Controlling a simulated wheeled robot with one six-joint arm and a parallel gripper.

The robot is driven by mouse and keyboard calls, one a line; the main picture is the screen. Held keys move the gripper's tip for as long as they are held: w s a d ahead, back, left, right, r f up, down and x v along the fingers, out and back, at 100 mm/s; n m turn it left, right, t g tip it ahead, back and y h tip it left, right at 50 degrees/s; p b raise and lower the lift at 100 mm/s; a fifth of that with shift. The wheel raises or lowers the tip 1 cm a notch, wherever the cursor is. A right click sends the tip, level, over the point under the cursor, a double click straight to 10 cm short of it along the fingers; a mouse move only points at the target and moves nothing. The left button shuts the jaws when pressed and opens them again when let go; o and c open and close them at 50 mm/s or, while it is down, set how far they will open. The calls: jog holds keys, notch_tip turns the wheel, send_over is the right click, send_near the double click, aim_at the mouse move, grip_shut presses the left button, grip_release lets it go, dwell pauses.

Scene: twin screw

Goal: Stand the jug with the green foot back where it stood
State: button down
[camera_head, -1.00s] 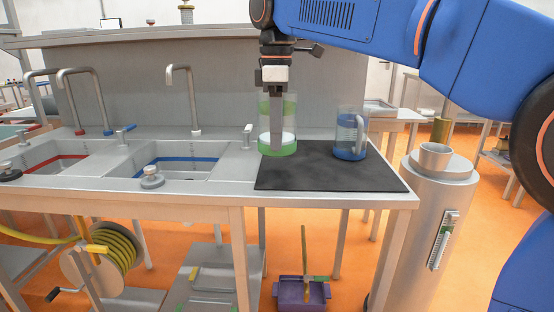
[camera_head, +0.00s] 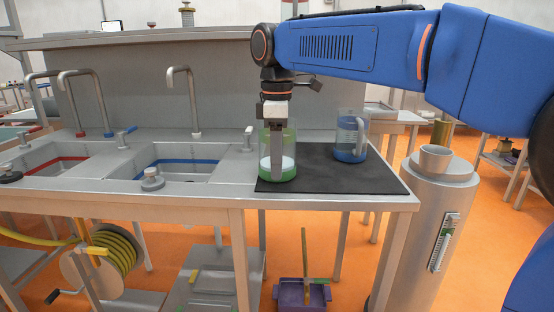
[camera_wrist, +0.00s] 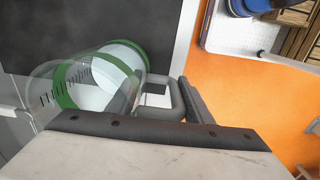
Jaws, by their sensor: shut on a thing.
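The jug with the green foot (camera_head: 286,172) is clear, with green bands and a white layer low inside. It is upright at the front left corner of the black mat (camera_head: 340,183). My gripper (camera_head: 277,158) comes down from above and is shut on it. In the wrist view the jug (camera_wrist: 70,96) is left of the gripper, its handle (camera_wrist: 166,92) by the jaws. I cannot tell whether its foot touches the mat. A second jug with a blue foot (camera_head: 350,153) stands at the mat's back right.
Sinks with taps lie left of the mat, a small tap (camera_head: 248,138) close to the held jug. A grey cylinder (camera_head: 428,215) stands right of the bench. The mat between the jugs is clear. A purple tray (camera_head: 302,294) is on the floor.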

jog(key=c, duration=0.9)
grip_release()
jog(key=shift+r, duration=0.1)
notch_tip(320, 180, up, 12)
jog(key=shift+r, duration=0.1)
jog(key=shift+s, duration=0.1)
